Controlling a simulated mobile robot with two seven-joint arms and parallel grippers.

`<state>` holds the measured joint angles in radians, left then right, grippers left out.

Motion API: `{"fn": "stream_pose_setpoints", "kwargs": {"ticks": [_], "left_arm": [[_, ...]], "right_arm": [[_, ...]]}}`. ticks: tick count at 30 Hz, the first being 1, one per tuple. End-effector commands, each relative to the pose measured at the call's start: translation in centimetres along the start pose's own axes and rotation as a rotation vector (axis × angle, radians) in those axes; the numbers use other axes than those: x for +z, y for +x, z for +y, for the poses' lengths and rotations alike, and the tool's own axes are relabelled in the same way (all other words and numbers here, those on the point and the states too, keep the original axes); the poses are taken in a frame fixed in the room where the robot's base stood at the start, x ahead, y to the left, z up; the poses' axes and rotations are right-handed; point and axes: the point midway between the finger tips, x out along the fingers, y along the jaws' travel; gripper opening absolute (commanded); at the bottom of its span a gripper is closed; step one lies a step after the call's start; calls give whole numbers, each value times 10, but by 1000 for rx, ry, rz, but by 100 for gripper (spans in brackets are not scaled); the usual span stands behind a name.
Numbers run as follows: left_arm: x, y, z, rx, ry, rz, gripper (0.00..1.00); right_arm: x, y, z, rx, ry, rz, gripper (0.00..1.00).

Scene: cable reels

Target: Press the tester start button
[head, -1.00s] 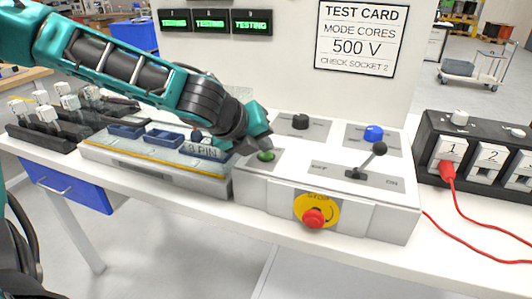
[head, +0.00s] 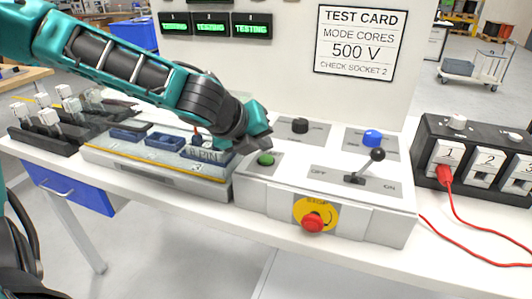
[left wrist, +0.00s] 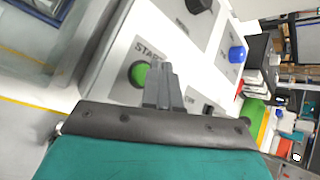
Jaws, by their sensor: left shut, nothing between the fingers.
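In the left wrist view the green button (left wrist: 140,74) shows beside the label START, partly covered by the fingers. My left gripper (head: 250,148) is shut and empty, its tip just above and behind the button in the head view. In the left wrist view its closed fingers (left wrist: 163,80) lie right of the button. I cannot tell whether they touch it. The displays (head: 210,25) read TESTING in green. My right gripper is not in view.
The tester box also carries a black knob (head: 299,125), a blue button (head: 372,138), a black-balled lever (head: 377,155) and a red stop button (head: 312,224). A socket block (head: 428,140) with a red plug (head: 444,175) stands right. A connector tray (head: 100,160) stands left.

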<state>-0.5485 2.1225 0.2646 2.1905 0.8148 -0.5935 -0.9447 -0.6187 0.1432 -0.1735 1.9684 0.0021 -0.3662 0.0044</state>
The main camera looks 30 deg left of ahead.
Motion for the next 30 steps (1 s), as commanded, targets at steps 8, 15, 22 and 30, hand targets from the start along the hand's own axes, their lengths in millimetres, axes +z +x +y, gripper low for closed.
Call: {"fn": "stream_pose_setpoints", "kwargs": {"ticks": [8, 15, 22, 30], "left_arm": [[2, -2, -2, -1, 1, -1, 0], [14, -18, -14, -1, 1, -1, 0], [25, -34, -25, -1, 1, -1, 0], [25, -35, -25, -1, 0, -1, 0]], "right_arm": [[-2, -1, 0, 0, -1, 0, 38], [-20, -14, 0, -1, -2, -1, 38], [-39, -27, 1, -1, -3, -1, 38], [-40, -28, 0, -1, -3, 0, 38]]}}
